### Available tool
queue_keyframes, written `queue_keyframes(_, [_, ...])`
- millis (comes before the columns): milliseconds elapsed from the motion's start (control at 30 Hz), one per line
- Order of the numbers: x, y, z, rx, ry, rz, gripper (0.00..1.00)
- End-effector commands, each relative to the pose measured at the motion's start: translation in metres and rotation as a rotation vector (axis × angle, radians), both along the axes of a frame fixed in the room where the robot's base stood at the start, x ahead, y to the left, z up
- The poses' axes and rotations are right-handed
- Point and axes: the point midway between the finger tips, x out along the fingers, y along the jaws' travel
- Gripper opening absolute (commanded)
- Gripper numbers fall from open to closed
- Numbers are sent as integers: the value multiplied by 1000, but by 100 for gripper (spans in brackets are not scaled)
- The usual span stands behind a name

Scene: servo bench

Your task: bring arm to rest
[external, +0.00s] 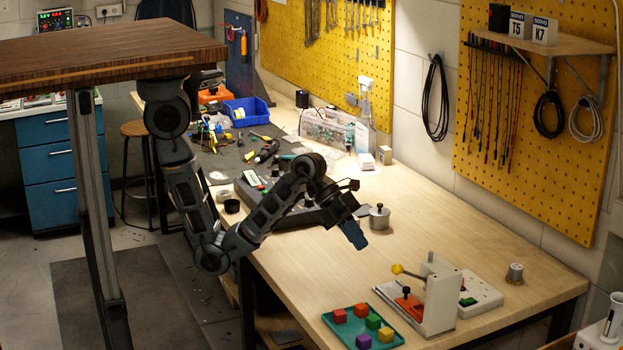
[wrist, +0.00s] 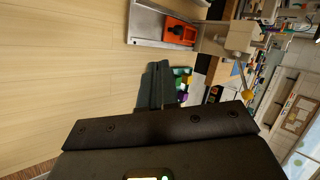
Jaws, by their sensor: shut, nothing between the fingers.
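My arm reaches down and right over the wooden bench (external: 460,235) in the external view. My gripper (external: 354,236) has blue-grey fingers that point down and are together, with nothing seen between them. It hangs above the bench, left of a grey lidded metal pot and behind the green tray, apart from both. The wrist view shows the fingers (wrist: 155,86) together over the pale bench top, with the coloured cubes just beyond them.
A green tray (external: 336,327) holds several coloured cubes at the front. A white fixture (external: 440,300) with a yellow-knobbed lever stands right of it. The metal pot (external: 379,219) is near my gripper. Tools and a clear bin (external: 325,128) crowd the back; the right bench is mostly clear.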

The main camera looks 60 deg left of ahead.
Motion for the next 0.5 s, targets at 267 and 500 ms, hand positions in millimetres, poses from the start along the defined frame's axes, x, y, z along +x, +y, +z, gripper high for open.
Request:
queue_keyframes(267, [0,0,0,0,0,0,0])
queue_keyframes(500, [-5,-8,-4,-7,5,-6,0])
